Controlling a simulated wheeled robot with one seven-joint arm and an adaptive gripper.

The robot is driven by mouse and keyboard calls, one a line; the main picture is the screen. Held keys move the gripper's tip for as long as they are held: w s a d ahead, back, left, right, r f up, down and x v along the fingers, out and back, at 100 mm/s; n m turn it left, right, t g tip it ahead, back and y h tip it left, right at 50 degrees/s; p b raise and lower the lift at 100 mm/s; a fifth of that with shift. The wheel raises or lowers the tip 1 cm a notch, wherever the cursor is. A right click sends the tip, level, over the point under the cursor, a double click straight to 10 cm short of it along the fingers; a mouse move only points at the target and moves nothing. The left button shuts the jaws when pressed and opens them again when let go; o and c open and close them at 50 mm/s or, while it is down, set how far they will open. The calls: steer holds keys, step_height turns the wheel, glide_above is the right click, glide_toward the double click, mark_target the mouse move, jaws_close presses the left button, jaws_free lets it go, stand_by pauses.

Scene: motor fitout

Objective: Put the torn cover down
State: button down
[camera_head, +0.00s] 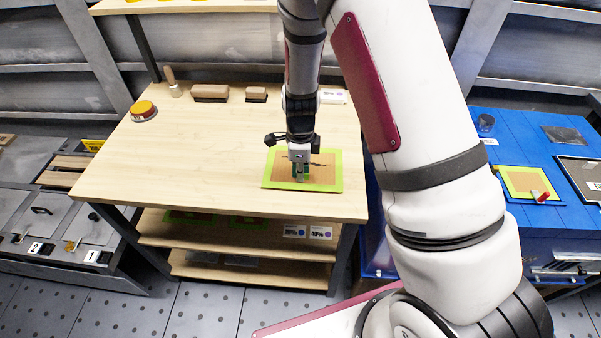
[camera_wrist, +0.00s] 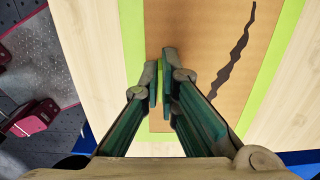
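The torn cover (camera_head: 325,172) is a brown panel with a bright green border and a dark jagged tear. It is at the right front part of the wooden table (camera_head: 200,150), and it looks level. In the wrist view the cover (camera_wrist: 205,50) fills the middle, with the tear to the right of my fingers. My gripper (camera_head: 299,175) points down at it, and in the wrist view my fingertips (camera_wrist: 160,78) are close together with a thin bright green piece between them. Whether the cover touches the tabletop is hard to tell.
A yellow-topped round button (camera_head: 144,109), a brush (camera_head: 172,82) and brown blocks (camera_head: 210,92) stand along the table's left and back. The table's left and middle are clear. Another green-bordered panel (camera_head: 520,180) with a red piece lies on the blue cabinet (camera_head: 480,130) at right.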

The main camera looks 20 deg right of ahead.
steer(key=shift+f, duration=0.2)
steer(key=shift+f, duration=0.1)
steer(key=c, duration=2.3)
jaws_free()
steer(key=shift+f, duration=0.1)
steer(key=o, duration=0.5)
